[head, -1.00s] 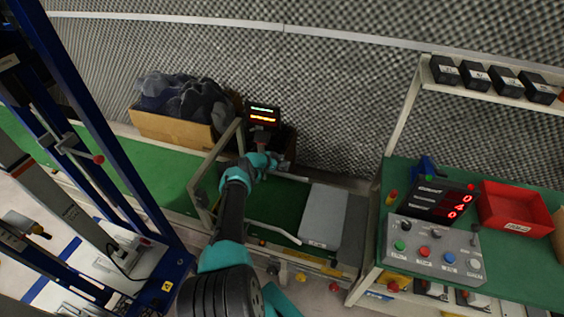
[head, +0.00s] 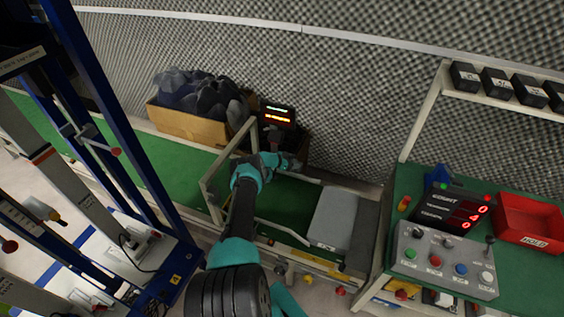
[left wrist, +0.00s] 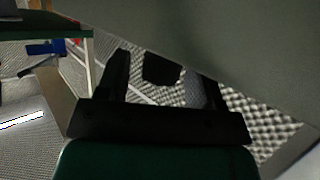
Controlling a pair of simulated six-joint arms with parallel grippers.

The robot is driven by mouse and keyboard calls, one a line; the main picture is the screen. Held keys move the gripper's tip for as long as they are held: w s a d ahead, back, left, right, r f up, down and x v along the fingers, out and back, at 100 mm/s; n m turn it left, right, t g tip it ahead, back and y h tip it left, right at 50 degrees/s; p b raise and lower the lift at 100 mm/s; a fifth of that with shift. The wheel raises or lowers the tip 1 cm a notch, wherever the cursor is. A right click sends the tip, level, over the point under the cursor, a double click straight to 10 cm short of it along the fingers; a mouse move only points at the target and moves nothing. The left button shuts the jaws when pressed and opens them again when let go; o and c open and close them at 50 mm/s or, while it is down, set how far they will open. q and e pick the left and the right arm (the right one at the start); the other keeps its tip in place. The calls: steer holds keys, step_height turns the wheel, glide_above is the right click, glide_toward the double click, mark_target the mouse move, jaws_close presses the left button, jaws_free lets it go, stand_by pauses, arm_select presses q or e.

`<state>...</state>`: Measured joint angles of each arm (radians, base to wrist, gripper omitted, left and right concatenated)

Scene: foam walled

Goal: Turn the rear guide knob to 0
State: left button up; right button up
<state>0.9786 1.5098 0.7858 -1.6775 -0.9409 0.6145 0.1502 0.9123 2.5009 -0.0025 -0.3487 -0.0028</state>
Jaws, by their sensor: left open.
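My left gripper (head: 291,164) reaches over the far side of the green conveyor (head: 286,200), close to the end of the rear guide rail (head: 304,178). It is open. The rear guide knob cannot be made out in the head view; the gripper may hide it. In the left wrist view, a dark rounded piece (left wrist: 161,70) shows between the black fingers (left wrist: 165,84); I cannot tell whether it is the knob. My right gripper is out of view.
A small lit display (head: 278,116) stands behind the gripper, with a box of dark cloth (head: 190,127) to its left. A metal frame (head: 226,160) spans the belt beside my arm. A grey plate (head: 334,218) covers the belt's right end. A control box (head: 446,258) is at right.

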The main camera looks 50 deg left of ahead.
arm_select(q)
steer(key=v, duration=1.1)
steer(key=shift+s, duration=0.15)
steer(key=shift+r, duration=0.1)
steer(key=s+d+r+n+y, duration=0.2)
steer(key=s+d+n+y, duration=0.2)
steer(key=s+y, duration=0.1)
steer(key=shift+s+d+t, duration=0.25)
steer(key=shift+d+t, duration=0.05)
steer(key=x, duration=1.7)
steer(key=shift+w+a, duration=0.1)
steer(key=shift+w, duration=0.1)
